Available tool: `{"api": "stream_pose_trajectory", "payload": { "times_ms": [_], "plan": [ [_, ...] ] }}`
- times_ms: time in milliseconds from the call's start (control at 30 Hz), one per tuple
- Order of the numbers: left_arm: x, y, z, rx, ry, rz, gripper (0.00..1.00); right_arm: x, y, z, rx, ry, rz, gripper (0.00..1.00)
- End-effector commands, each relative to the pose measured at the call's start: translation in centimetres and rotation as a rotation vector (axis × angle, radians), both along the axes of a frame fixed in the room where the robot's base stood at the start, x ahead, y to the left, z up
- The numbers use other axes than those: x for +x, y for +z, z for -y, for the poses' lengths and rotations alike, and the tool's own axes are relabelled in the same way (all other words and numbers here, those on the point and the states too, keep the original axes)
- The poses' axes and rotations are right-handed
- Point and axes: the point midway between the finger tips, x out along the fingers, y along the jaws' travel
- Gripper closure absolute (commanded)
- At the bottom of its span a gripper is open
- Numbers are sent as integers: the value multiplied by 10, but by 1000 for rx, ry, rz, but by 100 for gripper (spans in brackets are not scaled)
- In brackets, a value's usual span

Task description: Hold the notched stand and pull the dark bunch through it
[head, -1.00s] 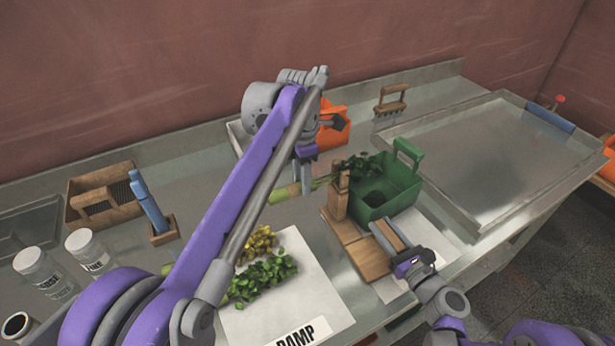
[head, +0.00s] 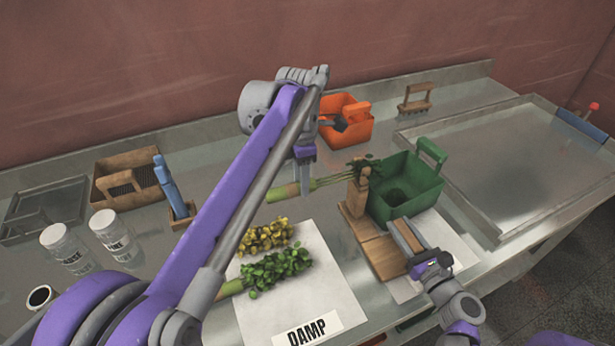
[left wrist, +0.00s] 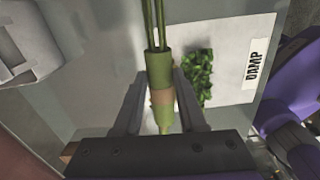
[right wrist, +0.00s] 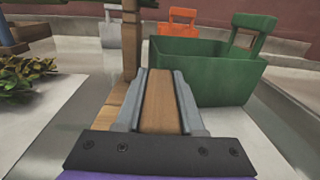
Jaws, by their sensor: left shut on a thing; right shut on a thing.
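The notched wooden stand (head: 380,252) has a flat base and an upright post at its far end. My right gripper (head: 408,238) is shut on the near part of the stand; the right wrist view shows the wood (right wrist: 160,105) between both fingers. The dark bunch (head: 366,163) has its leaves at the top of the post, by the green bin's rim. Its bare stems run left from the post to a pale green butt (head: 283,193). My left gripper (head: 304,172) is shut on that butt, also seen with a brown band in the left wrist view (left wrist: 161,97). The notch itself is too small to make out.
The green bin (head: 418,195) stands right beside the post. A white sheet marked DAMP (head: 305,300) holds a yellowish bunch (head: 265,236) and a green bunch (head: 278,272). An orange bin (head: 345,132) is behind. A large metal tray (head: 500,170) lies right.

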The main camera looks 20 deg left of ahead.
Motion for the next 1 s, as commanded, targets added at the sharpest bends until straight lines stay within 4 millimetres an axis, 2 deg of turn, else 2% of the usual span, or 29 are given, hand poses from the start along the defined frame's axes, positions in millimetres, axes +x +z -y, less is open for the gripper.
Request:
{"api": "stream_pose_trajectory", "payload": {
  "times_ms": [1000],
  "plan": [
    [-27, 0, -39, 1, 0, -1, 100, 0, 0, 1, 0, -2, 0, 100]
  ]
}}
